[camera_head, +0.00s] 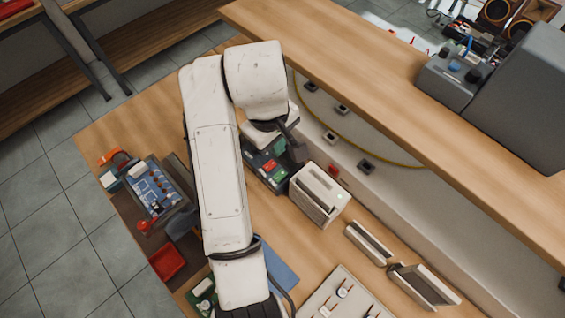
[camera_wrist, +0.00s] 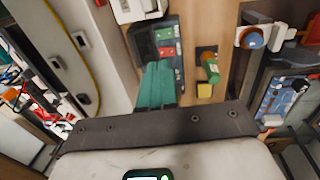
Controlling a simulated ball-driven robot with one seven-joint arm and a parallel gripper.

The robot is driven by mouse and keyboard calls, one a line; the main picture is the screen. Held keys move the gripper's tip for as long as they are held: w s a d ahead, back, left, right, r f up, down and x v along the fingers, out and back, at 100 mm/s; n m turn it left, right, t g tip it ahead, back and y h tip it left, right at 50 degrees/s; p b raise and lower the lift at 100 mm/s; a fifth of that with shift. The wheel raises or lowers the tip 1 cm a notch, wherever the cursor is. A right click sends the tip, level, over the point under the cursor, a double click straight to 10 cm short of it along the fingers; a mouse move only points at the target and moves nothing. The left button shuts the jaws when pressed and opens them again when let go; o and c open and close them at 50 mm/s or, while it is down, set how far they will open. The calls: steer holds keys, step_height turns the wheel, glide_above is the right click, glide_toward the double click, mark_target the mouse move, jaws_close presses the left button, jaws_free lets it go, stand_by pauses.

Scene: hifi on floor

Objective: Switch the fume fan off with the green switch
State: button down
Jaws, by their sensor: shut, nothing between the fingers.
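A dark switch panel (camera_head: 251,160) lies on the bench beside the white box. It carries a green switch (camera_head: 278,177) and a red switch (camera_head: 269,165). In the wrist view the green switch (camera_wrist: 164,34) is farther from me than the red switch (camera_wrist: 167,51). My gripper (camera_head: 299,153) is shut and empty, close by the panel. In the wrist view my gripper's fingers (camera_wrist: 158,66) point toward the panel and cover its near part. I cannot tell whether they touch it. The slotted white box (camera_head: 315,187), perhaps the fume fan, has a small green light.
A raised wooden shelf (camera_head: 400,80) runs along the back. A blue circuit board (camera_head: 152,187) and a red tray (camera_head: 166,261) lie left of my arm. A green-and-brass item (camera_wrist: 210,67) and a yellow block (camera_wrist: 205,90) sit right of the panel in the wrist view.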

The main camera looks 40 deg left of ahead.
mark_target(283, 174)
steer(key=f, duration=0.4)
steer(key=w+f+b, duration=0.1)
steer(key=f, duration=0.9)
steer(key=shift+w+b, duration=0.3)
steer(key=shift+w, duration=0.1)
